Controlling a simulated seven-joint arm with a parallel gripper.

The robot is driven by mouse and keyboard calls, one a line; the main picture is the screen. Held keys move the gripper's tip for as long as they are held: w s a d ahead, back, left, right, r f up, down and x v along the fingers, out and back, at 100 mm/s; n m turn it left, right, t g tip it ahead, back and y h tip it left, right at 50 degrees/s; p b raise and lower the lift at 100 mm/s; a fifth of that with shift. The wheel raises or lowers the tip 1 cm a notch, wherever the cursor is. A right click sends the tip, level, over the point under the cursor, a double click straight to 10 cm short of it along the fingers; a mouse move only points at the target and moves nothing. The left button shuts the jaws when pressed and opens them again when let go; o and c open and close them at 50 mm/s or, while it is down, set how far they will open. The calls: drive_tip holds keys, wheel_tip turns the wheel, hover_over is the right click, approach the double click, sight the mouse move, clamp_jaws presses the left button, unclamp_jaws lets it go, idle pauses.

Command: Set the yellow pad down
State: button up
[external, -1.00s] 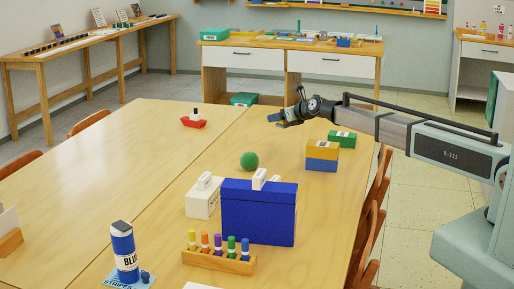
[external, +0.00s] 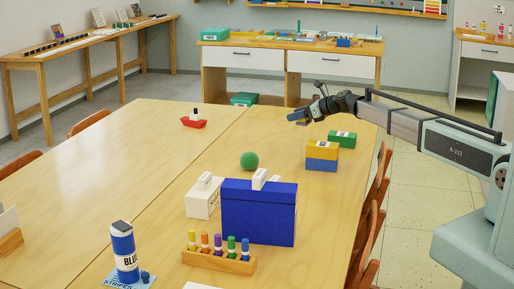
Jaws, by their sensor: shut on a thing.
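A yellow block-shaped pad (external: 322,149) lies flat on top of a blue one (external: 321,164) near the right edge of the long wooden table, both with light labels or plain sides. My gripper (external: 299,117) is above the table, up and to the left of this stack and apart from it. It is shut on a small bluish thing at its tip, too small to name. I see no yellow in the jaws.
A green box (external: 342,139) stands just behind the stack. A green ball (external: 249,160), a white box (external: 203,198), a large blue box (external: 259,212) and a rack of coloured markers (external: 218,259) stand nearer. The table's (external: 200,145) middle left is clear.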

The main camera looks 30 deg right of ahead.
sight(296, 149)
drive_tip(key=shift+n+g+y, duration=0.7)
drive_tip(key=shift+n+y, duration=0.1)
drive_tip(key=shift+n, duration=0.1)
drive_tip(key=f, duration=0.6)
drive_tip(key=s+a+f, duration=0.1)
drive_tip(key=f, duration=0.3)
drive_tip(key=shift+a, duration=0.1)
drive_tip(key=shift+f, duration=0.2)
drive_tip(key=o, duration=1.1)
drive_tip(key=shift+c, duration=0.2)
drive_tip(key=shift+r, duration=0.15)
drive_tip(key=v, duration=1.2)
